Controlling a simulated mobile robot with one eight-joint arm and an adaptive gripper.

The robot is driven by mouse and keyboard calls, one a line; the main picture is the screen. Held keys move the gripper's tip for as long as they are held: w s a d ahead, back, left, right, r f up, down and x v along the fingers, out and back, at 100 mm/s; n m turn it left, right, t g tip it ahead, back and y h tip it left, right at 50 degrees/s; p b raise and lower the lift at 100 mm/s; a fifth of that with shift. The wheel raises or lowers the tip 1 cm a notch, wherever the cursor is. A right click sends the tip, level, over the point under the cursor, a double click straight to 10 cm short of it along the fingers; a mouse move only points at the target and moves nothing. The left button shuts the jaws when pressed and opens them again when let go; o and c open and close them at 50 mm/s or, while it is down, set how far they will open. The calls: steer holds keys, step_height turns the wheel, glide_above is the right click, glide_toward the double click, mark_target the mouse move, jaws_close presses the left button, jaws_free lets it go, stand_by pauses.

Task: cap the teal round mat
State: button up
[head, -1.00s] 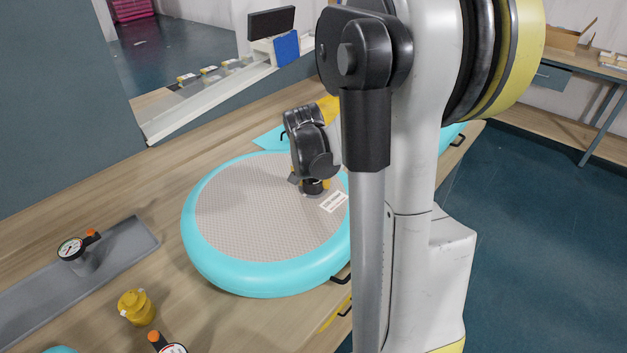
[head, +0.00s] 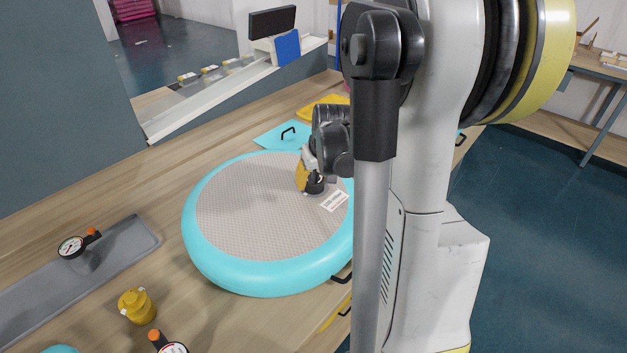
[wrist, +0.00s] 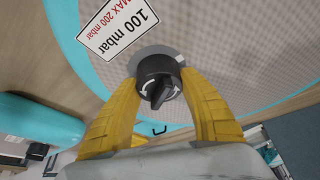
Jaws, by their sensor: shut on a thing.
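The teal round mat (head: 268,276) lies flat on the wooden bench, with a grey textured top and a teal rim. A black round cap (wrist: 158,80) with a raised grip bar and white arrow marks sits at the grey valve ring on the mat's top. My gripper (wrist: 160,95) has its yellow fingers shut on the cap's sides. In the head view, my gripper (head: 312,186) is low over the mat's right half, partly behind my arm. The cap's underside and its thread are hidden.
A white label (wrist: 118,28) reads 100 mbar beside the valve. A yellow fitting (head: 136,307), a gauge (head: 72,247) on a grey tray (head: 122,250) and another gauge (head: 172,347) stand left of the mat. A flat teal piece (head: 280,136) lies behind it.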

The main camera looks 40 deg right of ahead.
steer(key=n+y, duration=0.1)
steer(key=n, duration=0.2)
steer(key=shift+n, duration=0.3)
steer(key=n+y, duration=0.2)
steer(key=n, duration=0.2)
steer(key=shift+a+n, duration=0.1)
steer(key=shift+n, duration=0.2)
steer(key=o, duration=1)
steer(key=shift+o, duration=0.2)
steer(key=v, duration=1.2)
